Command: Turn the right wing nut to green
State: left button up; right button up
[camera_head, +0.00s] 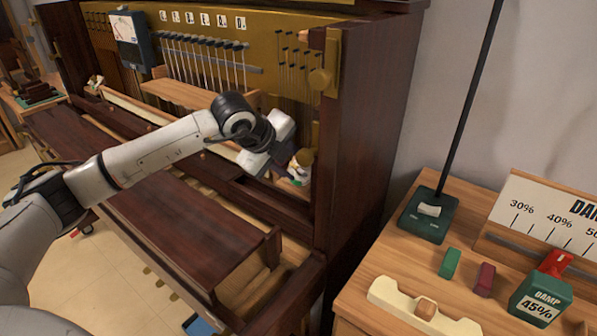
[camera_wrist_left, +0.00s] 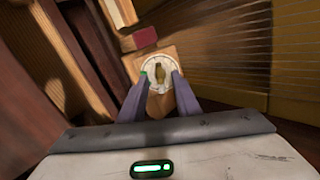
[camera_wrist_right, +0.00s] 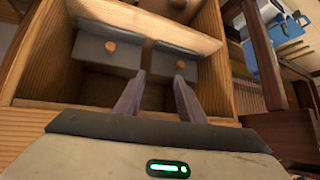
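The right wing nut is a small brass piece (camera_wrist_left: 157,70) on a round white dial (camera_wrist_left: 158,61) in the left wrist view. A green mark (camera_wrist_left: 143,74) shows at the dial's left edge, beside a fingertip. My left gripper (camera_wrist_left: 159,76) is open, its fingers apart on either side of the wing nut with gaps; I cannot tell whether they reach around it. In the head view the left gripper (camera_head: 286,166) is at the piano's right end, by the white dial (camera_head: 300,172), mostly hiding the nut. My right gripper (camera_wrist_right: 161,80) is open and empty in the right wrist view.
The piano's dark side panel (camera_head: 362,120) stands close right of the left gripper. A dark red block (camera_wrist_left: 145,37) is near the dial. A wooden bench with a damp gauge (camera_head: 545,297) stands at right.

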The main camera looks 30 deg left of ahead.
pick_arm(q)
jog(key=shift+b+x, duration=0.7)
jog(key=shift+x, duration=0.4)
jog(key=shift+s+r, duration=0.4)
jog(key=shift+r, duration=0.1)
